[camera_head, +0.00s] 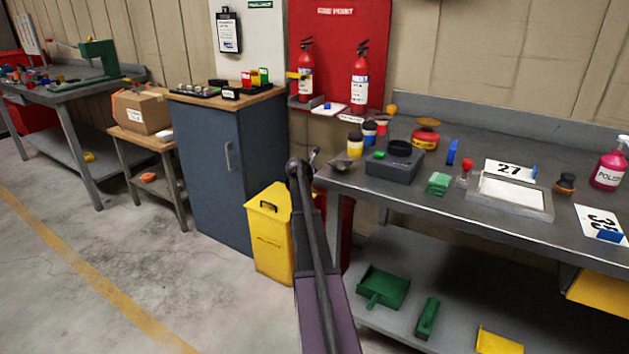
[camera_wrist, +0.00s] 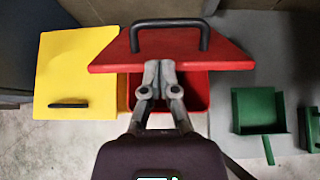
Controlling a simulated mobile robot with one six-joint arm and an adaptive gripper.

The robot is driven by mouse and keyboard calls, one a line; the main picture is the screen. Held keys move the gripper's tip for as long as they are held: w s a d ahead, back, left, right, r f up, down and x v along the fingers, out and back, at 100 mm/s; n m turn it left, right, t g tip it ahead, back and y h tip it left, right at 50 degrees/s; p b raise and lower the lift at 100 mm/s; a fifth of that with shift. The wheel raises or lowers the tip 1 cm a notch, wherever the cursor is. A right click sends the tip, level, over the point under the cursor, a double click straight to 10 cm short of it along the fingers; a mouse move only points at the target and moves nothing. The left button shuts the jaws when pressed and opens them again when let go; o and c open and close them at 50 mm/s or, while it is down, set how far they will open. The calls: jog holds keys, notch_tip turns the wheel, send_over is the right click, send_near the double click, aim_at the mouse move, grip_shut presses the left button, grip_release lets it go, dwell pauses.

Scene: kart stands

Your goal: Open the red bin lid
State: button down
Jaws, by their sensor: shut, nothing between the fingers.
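The red bin (camera_wrist: 196,92) is in the middle of the wrist view, below its red lid (camera_wrist: 185,52). The lid has a black bar handle (camera_wrist: 168,22) on top. It looks partly raised, its near edge standing over the bin, with some of the bin's red inside showing below. My gripper (camera_wrist: 159,66) is shut and empty, its fingertips at the middle of the lid's near edge. I cannot tell whether they touch it. In the head view my arm hides most of the red bin (camera_head: 347,232), and my gripper is hidden.
A yellow bin (camera_head: 270,250) stands left of the red bin, beside a blue cabinet (camera_head: 215,150). The grey workbench (camera_head: 400,200) is above and to the right. A green dustpan (camera_wrist: 256,110) lies on its lower shelf. The floor at left is clear.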

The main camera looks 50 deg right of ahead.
jog(key=shift+b+x, duration=1.3)
jog(key=shift+x, duration=1.45)
jog(key=shift+r, duration=0.1)
